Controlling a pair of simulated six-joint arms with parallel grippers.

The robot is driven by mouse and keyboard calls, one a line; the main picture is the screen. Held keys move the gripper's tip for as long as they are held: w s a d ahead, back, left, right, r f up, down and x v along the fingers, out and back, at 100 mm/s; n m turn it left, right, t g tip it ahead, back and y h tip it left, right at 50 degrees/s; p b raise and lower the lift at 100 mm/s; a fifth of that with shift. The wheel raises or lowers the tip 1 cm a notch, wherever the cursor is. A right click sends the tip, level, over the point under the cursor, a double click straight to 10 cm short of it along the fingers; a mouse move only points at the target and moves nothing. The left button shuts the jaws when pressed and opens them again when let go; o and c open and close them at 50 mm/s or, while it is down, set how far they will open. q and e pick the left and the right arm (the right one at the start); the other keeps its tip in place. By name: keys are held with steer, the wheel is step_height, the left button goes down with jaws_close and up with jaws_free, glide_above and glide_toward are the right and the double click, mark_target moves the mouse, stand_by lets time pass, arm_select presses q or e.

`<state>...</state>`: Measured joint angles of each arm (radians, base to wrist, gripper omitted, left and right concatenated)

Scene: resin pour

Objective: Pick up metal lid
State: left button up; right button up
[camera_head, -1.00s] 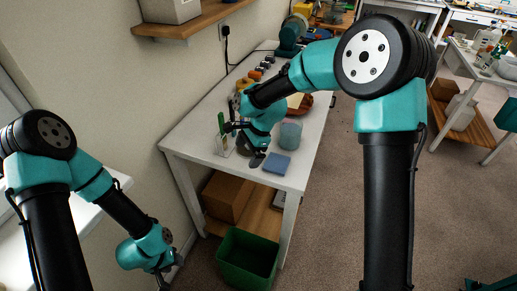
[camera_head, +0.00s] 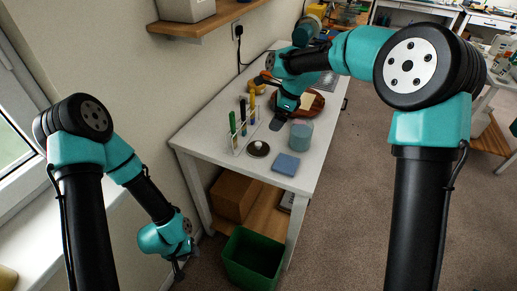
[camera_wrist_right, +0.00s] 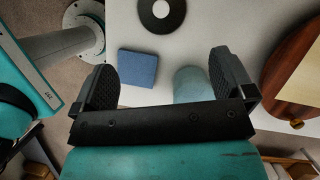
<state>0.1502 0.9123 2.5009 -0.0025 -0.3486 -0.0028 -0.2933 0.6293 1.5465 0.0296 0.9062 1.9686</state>
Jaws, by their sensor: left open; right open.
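The lid (camera_head: 258,149) is a dark round disc with a pale knob in its middle. It lies flat on the white table, beside the rack of tubes. In the right wrist view the lid (camera_wrist_right: 160,14) shows at the top edge, beyond the fingertips and apart from them. My right gripper (camera_wrist_right: 163,72) is open and holds nothing; in the head view it is over the table, behind the lid, and partly hidden by its own arm. My left gripper (camera_head: 178,270) is open and empty, low beside the table's left side.
A blue sponge (camera_head: 286,164) and a blue-grey cup (camera_head: 300,135) stand to the right of the lid. A rack with coloured tubes (camera_head: 242,130) stands to its left. A brown round board (camera_head: 305,103) lies behind. A green bin (camera_head: 252,258) stands on the floor.

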glide_toward(259, 143)
steer(key=x, duration=0.5)
steer(key=shift+s+a+f, duration=0.1)
steer(key=shift+s+f, duration=0.05)
steer(key=shift+x, duration=2.6)
steer(key=shift+c, duration=0.2)
steer(key=c, duration=0.5)
steer(key=shift+c, duration=0.2)
